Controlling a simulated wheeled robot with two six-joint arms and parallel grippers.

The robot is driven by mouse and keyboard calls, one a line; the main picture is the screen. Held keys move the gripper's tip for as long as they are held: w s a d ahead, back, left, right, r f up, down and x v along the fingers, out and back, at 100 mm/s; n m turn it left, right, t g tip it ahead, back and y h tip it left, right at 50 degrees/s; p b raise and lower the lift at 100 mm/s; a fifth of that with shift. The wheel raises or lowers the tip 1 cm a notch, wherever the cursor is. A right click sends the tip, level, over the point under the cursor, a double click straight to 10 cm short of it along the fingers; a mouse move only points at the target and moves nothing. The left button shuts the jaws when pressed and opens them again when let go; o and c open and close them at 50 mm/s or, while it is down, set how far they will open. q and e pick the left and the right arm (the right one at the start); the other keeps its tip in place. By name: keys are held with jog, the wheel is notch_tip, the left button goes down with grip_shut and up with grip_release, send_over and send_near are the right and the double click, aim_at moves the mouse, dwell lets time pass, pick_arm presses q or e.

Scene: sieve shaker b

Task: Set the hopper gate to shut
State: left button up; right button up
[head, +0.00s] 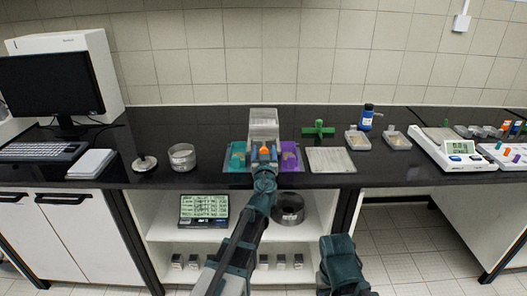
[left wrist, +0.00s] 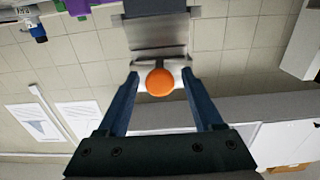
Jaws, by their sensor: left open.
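My left gripper (head: 263,154) is at the knob. Its two blue fingers are open, one on each side of the knob, with gaps visible between. I cannot tell the gate's position, as my gripper hides much of the front. My right gripper's fingers do not show.
A teal tray (head: 238,160) and a purple tray (head: 291,161) flank my left gripper. A pale flat plate (head: 331,160), a green cross-shaped object (head: 318,130) and a blue bottle (head: 367,118) stand to the right. A metal sieve (head: 182,157) stands left.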

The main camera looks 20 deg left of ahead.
pick_arm(q)
grip_shut()
dwell(1.4)
